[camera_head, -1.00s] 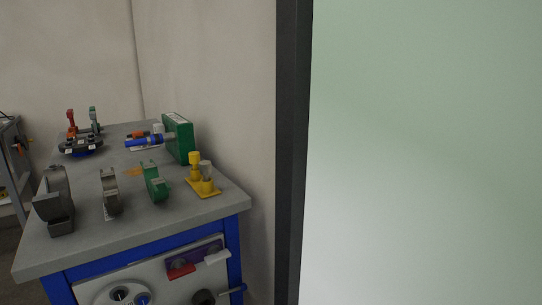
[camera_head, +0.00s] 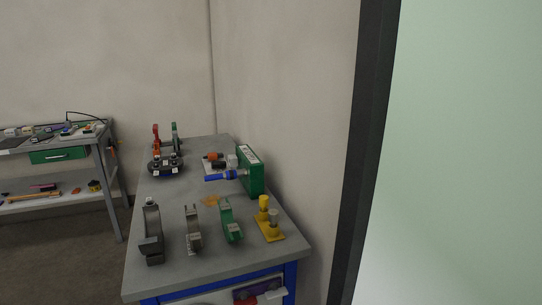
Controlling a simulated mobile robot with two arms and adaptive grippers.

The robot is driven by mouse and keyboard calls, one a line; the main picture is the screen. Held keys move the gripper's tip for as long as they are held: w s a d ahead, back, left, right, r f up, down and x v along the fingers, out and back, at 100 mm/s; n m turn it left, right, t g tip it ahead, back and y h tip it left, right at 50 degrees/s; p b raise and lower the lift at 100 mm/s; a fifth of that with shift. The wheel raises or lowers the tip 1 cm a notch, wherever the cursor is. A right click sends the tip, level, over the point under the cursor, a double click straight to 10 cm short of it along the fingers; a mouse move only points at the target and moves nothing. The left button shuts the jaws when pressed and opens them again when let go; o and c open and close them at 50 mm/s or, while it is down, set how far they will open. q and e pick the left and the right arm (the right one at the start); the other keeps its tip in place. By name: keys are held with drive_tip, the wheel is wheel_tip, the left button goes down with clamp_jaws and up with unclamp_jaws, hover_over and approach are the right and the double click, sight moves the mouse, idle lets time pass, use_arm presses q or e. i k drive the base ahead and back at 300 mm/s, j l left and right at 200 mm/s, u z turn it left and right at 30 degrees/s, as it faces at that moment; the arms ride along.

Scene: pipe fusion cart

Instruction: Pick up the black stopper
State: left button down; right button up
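I cannot single out a black stopper for sure. A small dark piece (camera_head: 218,165) lies beside an orange piece (camera_head: 214,156) near the back of the grey-topped cart (camera_head: 197,270), but it is too small to identify. A yellow base (camera_head: 270,232) at the cart's right front carries one yellow-topped and one greyish upright piece. Neither of my grippers shows in the head view.
Dark grey (camera_head: 151,232), grey (camera_head: 194,230) and green (camera_head: 231,222) clamp-like parts stand along the cart's front. A green box (camera_head: 250,173) and blue cylinder (camera_head: 220,177) are behind. A workbench (camera_head: 70,140) stands left, with open floor between. A dark frame (camera_head: 372,150) rises right.

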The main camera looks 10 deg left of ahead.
sight(215, 164)
drive_tip(key=k, duration=0.5)
drive_tip(key=k+z, duration=0.15)
drive_tip(key=z, duration=1.3)
drive_tip(key=j, duration=0.5)
drive_tip(key=k+j+z, duration=0.1)
drive_tip(key=j, duration=0.35)
drive_tip(key=k+j, duration=0.1)
drive_tip(key=j, duration=0.4)
drive_tip(key=k+j, duration=0.1)
drive_tip(key=j, duration=0.35)
drive_tip(key=j+z, duration=0.1)
drive_tip(key=j, duration=0.4)
drive_tip(key=k+j, duration=0.15)
drive_tip(key=j, duration=0.3)
drive_tip(key=z, duration=0.05)
